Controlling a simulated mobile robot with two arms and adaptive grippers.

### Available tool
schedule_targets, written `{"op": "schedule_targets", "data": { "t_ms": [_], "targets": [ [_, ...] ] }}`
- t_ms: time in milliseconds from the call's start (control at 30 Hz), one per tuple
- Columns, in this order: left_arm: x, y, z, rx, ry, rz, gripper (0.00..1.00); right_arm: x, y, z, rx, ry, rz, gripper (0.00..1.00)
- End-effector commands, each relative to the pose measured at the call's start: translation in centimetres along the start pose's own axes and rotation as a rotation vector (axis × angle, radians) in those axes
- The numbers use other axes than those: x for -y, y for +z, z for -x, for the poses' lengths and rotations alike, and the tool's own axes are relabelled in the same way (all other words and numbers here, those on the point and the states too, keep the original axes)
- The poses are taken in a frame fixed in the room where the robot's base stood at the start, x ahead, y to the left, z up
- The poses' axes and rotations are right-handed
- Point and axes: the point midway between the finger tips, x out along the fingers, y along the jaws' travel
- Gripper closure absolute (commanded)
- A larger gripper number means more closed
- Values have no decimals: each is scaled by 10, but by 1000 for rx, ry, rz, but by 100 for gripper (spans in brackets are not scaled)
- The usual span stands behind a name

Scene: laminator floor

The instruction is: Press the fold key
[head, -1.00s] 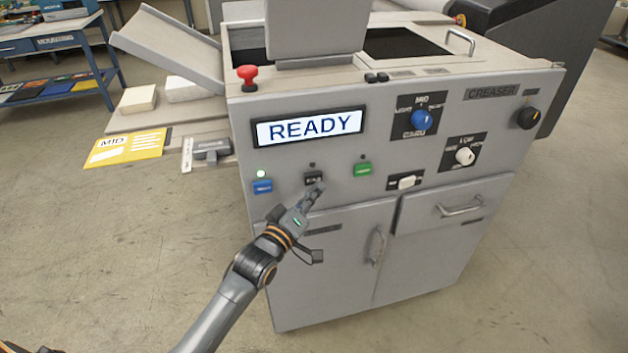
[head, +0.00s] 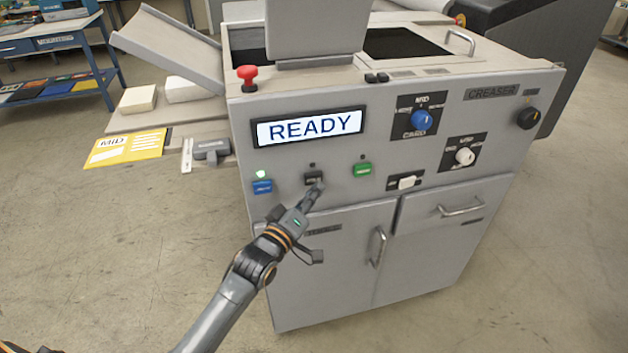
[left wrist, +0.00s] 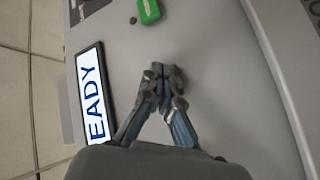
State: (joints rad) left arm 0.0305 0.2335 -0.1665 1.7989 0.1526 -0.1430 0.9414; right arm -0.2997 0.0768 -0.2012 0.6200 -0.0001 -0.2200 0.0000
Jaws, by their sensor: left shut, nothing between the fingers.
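The creaser's front panel (head: 330,150) carries a black key (head: 313,178) between a blue key (head: 262,187) and a green key (head: 362,169). The black key's small lettering is hard to read; it seems to be the fold key. My left gripper (head: 318,188) is shut and empty, its fingertips at the lower right edge of the black key. I cannot tell whether they touch it. In the left wrist view the shut fingertips (left wrist: 161,76) are close to the panel and largely hide the black key. My right gripper is not in view.
The display (head: 308,128) reads READY. A white rocker switch (head: 407,182), dials and a red knob (head: 247,77) share the machine. Cabinet doors lie below.

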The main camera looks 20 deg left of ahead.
Motion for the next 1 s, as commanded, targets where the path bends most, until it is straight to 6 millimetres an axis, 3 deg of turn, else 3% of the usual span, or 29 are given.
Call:
{"op": "schedule_targets", "data": {
  "t_ms": [1000],
  "targets": [
    [6, -7, -9, 0, 1, -1, 100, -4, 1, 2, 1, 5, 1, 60]
  ]
}}
